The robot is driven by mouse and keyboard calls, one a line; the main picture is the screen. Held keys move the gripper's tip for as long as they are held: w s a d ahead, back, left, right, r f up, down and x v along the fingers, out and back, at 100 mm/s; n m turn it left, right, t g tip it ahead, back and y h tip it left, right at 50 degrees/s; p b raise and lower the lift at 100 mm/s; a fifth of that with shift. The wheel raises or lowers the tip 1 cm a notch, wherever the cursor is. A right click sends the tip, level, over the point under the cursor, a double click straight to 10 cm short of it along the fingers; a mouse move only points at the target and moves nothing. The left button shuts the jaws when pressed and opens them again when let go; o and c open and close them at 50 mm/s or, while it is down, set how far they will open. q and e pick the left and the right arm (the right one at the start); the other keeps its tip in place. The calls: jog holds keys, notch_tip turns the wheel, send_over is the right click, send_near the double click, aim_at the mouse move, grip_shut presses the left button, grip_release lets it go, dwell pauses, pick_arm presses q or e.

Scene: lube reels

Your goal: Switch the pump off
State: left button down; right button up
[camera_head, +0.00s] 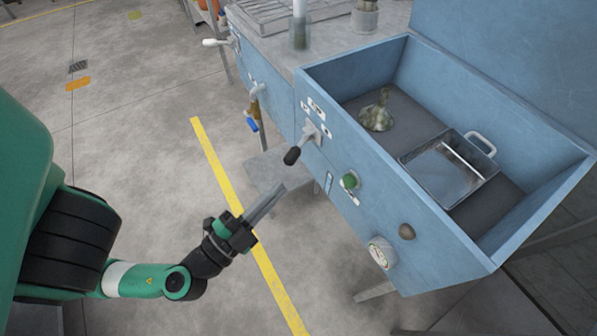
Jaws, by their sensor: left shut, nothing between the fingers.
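The blue pump station (350,165) stands on the right with its front panel facing me. On the panel is a lever switch with a black knob (292,155), below a small white label plate (317,105). A green button (349,181) sits to the right of the lever. My left gripper (279,189) is shut and empty. In the picture its fingertips lie just below the black knob, apart from it, and point up toward the panel. My right gripper is not in view.
A gauge (381,252) and a brown knob (407,231) sit lower on the panel. A metal tray (450,175) lies in the open basin. A blue-handled tap (252,124) sticks out at left.

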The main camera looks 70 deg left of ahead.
aim_at(293, 163)
pick_arm(q)
jog(key=shift+x, duration=5.05)
jog(key=s+a+f+p, duration=0.2)
jog(key=p, duration=0.1)
jog(key=shift+s+a+f, duration=0.1)
jog(key=shift+s+f, duration=0.05)
jog(key=shift+f, duration=0.35)
jog(key=shift+s, duration=0.1)
